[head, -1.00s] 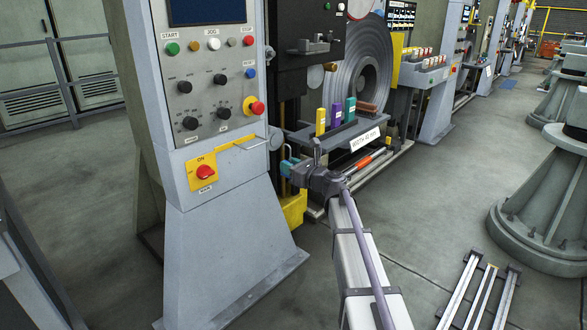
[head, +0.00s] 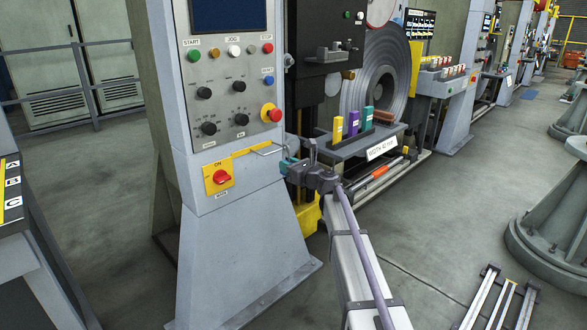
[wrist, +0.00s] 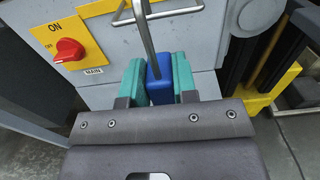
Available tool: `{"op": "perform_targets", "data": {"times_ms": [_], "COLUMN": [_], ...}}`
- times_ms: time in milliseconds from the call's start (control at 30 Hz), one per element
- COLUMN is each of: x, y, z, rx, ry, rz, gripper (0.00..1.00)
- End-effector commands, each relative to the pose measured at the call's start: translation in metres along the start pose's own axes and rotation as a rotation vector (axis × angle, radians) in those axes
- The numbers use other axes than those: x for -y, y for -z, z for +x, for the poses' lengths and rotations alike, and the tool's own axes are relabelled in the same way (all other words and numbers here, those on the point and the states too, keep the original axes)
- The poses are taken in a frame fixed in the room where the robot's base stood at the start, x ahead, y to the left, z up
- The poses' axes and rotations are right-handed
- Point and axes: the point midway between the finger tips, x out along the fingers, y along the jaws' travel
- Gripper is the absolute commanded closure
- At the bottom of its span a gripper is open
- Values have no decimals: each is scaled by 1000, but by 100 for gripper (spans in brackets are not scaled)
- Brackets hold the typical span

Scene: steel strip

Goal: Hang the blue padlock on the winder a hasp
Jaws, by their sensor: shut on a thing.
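My gripper (head: 289,166) is at the front of the grey console, just right of and below its hasp. In the wrist view its two teal fingers (wrist: 159,84) are shut on the blue padlock (wrist: 158,68). The padlock is upright, its steel shackle (wrist: 147,36) rising above the fingers. The winder hasp (head: 266,149) is a yellow strip with a thin metal loop, right of the red main switch (head: 222,177). In the wrist view the shackle crosses the hasp loop (wrist: 184,13); I cannot tell whether they touch or are linked. The padlock is not clear in the head view.
The console (head: 240,255) carries knobs and a red emergency button (head: 271,113) above the hasp. A shelf with yellow, purple and teal blocks (head: 353,124) stands to the right. A panel marked A, B, C (head: 14,185) is at the left edge. Floor between is open.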

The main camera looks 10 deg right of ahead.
Motion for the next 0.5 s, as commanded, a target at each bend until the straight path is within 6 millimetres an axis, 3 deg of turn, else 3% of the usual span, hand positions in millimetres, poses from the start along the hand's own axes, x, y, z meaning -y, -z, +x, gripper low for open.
{"op": "perform_targets", "data": {"times_ms": [500], "x": [1], "y": [0], "z": [43], "rx": [0], "ry": [0], "rz": [0], "gripper": [100]}}
